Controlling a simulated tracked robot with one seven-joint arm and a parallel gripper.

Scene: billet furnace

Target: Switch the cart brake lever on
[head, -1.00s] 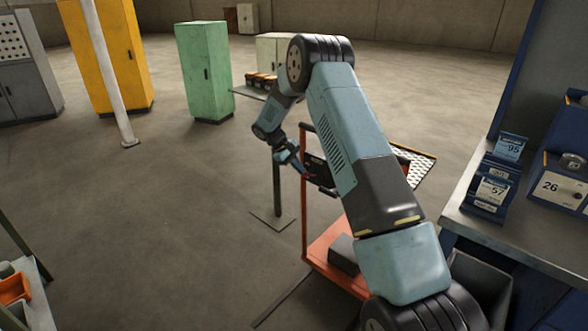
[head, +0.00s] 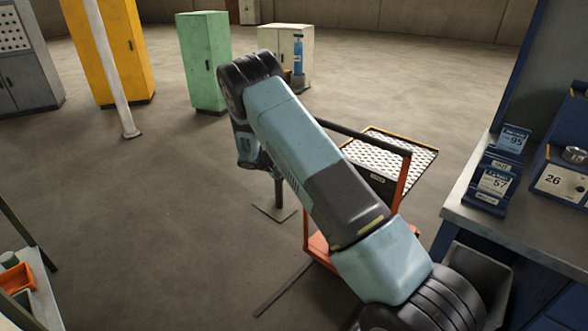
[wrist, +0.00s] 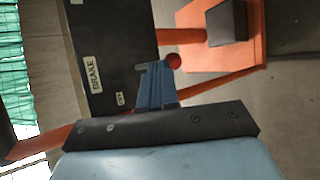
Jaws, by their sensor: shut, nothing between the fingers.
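The orange cart (head: 405,180) stands in front of me, with a dark handle bar and a black brake box (head: 370,182). In the wrist view the black box (wrist: 110,45) carries a "BRAKE" label (wrist: 93,76) and a smaller label beside it. A red knob (wrist: 174,61), apparently the end of the brake lever, shows right beside my fingertips. My gripper (wrist: 155,68) is shut and empty, with its tips at the box's edge. I cannot tell whether the fingers touch the lever. My arm hides the gripper in the head view.
A perforated tray (head: 385,152) lies behind the cart's handle. A workbench (head: 465,210) with blue holders and a numbered box stands at the right. The floor at left is open.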

